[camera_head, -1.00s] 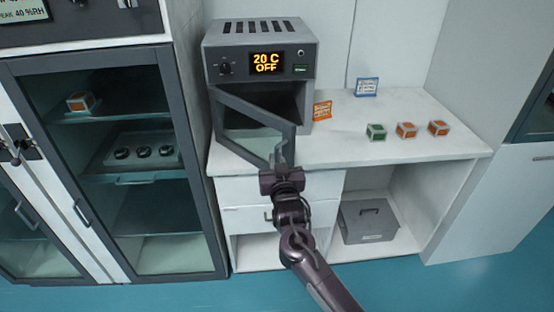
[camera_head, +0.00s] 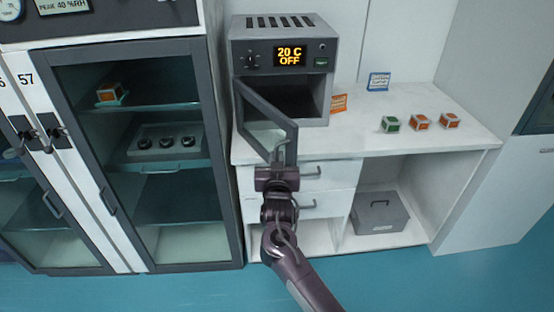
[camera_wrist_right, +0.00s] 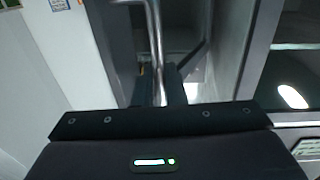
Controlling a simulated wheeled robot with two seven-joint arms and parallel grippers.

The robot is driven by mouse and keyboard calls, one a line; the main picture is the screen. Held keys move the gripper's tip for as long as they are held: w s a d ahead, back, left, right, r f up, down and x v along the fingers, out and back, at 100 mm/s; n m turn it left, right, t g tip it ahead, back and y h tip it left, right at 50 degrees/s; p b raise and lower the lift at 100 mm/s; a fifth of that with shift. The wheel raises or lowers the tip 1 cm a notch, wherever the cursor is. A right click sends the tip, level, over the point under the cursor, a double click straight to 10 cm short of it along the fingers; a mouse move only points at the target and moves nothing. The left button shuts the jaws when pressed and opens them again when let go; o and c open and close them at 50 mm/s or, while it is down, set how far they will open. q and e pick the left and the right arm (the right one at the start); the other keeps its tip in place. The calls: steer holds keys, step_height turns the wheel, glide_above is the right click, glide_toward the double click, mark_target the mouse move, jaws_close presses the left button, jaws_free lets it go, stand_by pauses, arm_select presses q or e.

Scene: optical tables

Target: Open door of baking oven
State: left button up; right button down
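The grey baking oven (camera_head: 328,60) stands on the white bench, and its display reads 20 C OFF. Its framed glass door (camera_head: 291,130) is swung out to the front, and part of the dark chamber (camera_head: 300,98) shows. My right gripper (camera_head: 277,160) is at the free edge of the door, in front of the bench drawers. In the right wrist view, the metal door handle (camera_wrist_right: 154,40) runs down between the two dark fingers (camera_wrist_right: 160,88), which are closed around it. My left gripper is not in view.
An orange box stand (camera_head: 339,103) is right of the oven, near a blue sign (camera_head: 379,81). One green cube (camera_head: 390,124) and two orange cubes (camera_head: 420,121) sit further right. A glass-door cabinet (camera_head: 228,150) stands left. A grey case (camera_head: 379,217) sits under the bench.

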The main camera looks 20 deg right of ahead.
steer(key=c, duration=1.8)
jaws_free()
steer(key=shift+w+a+r, duration=0.1)
steer(key=shift+r, duration=0.15)
steer(key=shift+o, duration=1)
steer(key=shift+w+a+f, duration=0.1)
steer(key=shift+f, duration=0.1)
steer(key=b+v, duration=0.1)
steer(key=v, duration=0.6)
steer(key=shift+s, duration=0.4)
steer(key=shift+a, duration=0.1)
